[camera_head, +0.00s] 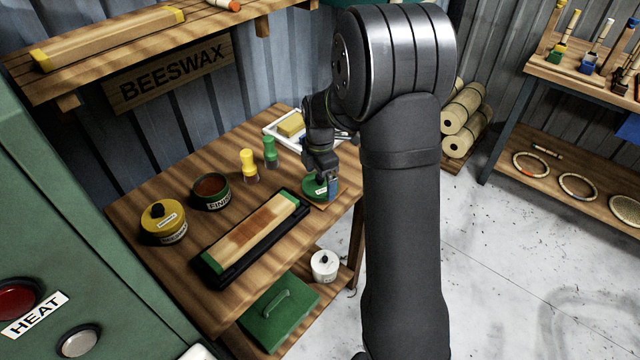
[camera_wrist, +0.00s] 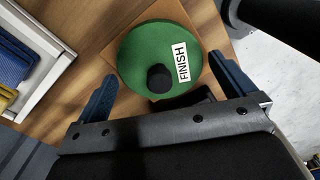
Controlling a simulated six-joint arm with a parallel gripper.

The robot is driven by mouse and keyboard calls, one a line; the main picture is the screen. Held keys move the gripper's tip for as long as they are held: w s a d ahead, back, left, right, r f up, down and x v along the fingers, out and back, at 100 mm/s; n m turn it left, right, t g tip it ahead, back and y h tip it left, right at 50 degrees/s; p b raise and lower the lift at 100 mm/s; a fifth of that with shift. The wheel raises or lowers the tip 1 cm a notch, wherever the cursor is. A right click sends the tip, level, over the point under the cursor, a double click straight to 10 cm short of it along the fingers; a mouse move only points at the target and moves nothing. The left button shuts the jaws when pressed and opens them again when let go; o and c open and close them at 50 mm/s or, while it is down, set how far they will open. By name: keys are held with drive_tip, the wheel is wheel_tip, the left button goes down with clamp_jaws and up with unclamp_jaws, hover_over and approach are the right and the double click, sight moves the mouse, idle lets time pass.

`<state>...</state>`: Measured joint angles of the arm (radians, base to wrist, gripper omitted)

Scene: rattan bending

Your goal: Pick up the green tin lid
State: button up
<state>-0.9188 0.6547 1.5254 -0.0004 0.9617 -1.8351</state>
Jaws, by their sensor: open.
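The green tin lid (camera_wrist: 140,62) is a round disc with a black knob (camera_wrist: 160,79) and a white label reading FINISH. It lies on a thin brown square (camera_wrist: 208,37) on the wooden bench. In the head view the lid (camera_head: 312,187) is at the bench's right end, partly hidden by my gripper (camera_head: 325,188). In the wrist view my gripper (camera_wrist: 168,92) is open, one blue finger on each side of the lid's near part, with the knob between them. I cannot tell whether the fingers touch the lid. The open finish tin (camera_head: 211,190) stands on the bench further left.
A white tray (camera_head: 270,130) with a yellow block is close behind my gripper. Yellow and green bottles (camera_head: 249,166), a yellow beeswax tin (camera_head: 163,222) and a long block in a black holder (camera_head: 207,272) stand on the bench. The bench's right edge is close to the lid.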

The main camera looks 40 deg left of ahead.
drive_tip(key=shift+f, duration=0.1)
drive_tip(key=shift+c, duration=0.2)
drive_tip(key=c, duration=0.7)
